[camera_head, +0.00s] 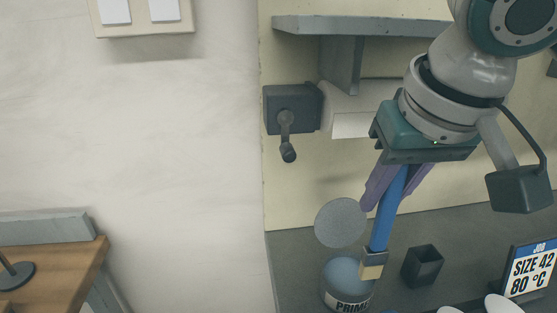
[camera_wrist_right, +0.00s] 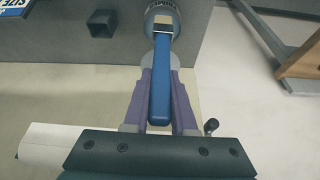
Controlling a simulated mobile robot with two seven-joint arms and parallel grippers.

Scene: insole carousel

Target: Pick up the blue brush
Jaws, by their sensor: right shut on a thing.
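The blue brush (camera_head: 386,218) has a long blue handle, a metal ferrule and pale bristles, and it points down. My right gripper (camera_head: 386,203) is shut on the upper handle, a purple finger on each side. The handle also shows between the fingers in the right wrist view (camera_wrist_right: 160,85). The bristle end overlaps the right side of a blue-grey can labelled PRIMER (camera_head: 340,290); I cannot tell whether it touches the can. My left gripper is not in view.
A round grey disc (camera_head: 340,222) shows above the can. A small dark square cup (camera_head: 422,265) stands right of the brush. A sign (camera_head: 531,268) reads SIZE 42, 80 °C. A crank box (camera_head: 291,108) and grey shelf (camera_head: 360,26) are on the back panel.

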